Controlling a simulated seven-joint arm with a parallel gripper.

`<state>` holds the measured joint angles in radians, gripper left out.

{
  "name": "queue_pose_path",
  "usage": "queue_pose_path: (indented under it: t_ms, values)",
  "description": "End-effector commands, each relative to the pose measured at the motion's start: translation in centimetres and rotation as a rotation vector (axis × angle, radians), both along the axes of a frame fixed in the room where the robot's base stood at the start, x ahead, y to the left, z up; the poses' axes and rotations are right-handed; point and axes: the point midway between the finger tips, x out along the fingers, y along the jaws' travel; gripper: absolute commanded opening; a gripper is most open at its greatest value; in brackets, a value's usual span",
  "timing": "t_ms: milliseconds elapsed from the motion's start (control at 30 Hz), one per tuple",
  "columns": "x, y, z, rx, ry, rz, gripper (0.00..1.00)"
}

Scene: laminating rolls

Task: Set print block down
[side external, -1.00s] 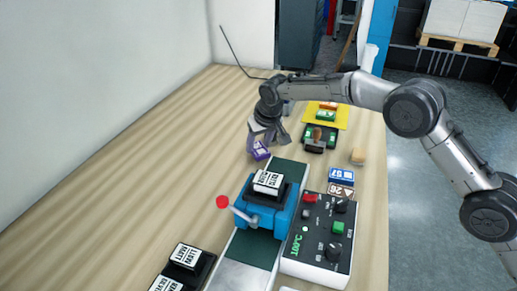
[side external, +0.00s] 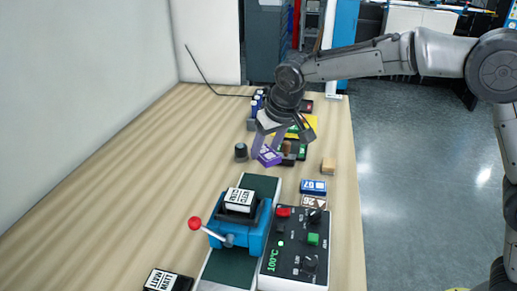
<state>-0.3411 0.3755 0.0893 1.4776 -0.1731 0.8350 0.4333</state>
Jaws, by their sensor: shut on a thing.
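A purple block with a white-marked face (side external: 269,156), which I take to be the print block, is held tilted between the fingers of my gripper (side external: 267,146). My gripper points down and is shut on it. The block is beyond the blue press (side external: 255,238), on the far side of its green bed. It seems to be just above the table, but I cannot tell whether it touches. The dark stand with green and brown pieces (side external: 290,152) is right behind it, partly hidden by my gripper.
The blue press has a red-knobbed lever (side external: 195,223) and holds a white-labelled block (side external: 240,198). A control box (side external: 297,250) reads 100°C. Blue (side external: 314,186) and brown labelled blocks and a wooden block (side external: 328,165) lie right. A dark cylinder (side external: 241,152) stands left.

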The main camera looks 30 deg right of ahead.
Motion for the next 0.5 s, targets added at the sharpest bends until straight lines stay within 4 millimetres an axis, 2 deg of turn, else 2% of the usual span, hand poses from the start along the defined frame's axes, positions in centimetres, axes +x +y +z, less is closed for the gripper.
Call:
queue_pose_path:
  t_ms: [167,267,367,500]
  values:
    - [-0.5,-0.5,0.3,0.0,0.0,-0.007,0.0]
    - [-0.2,-2.1,0.5,0.0,-0.001,-0.037,0.0]
    - [-0.1,-5.3,0.5,-0.001,0.0,-0.098,0.0]
    - [-1.8,-11.5,-1.6,-0.002,0.004,-0.211,0.0]
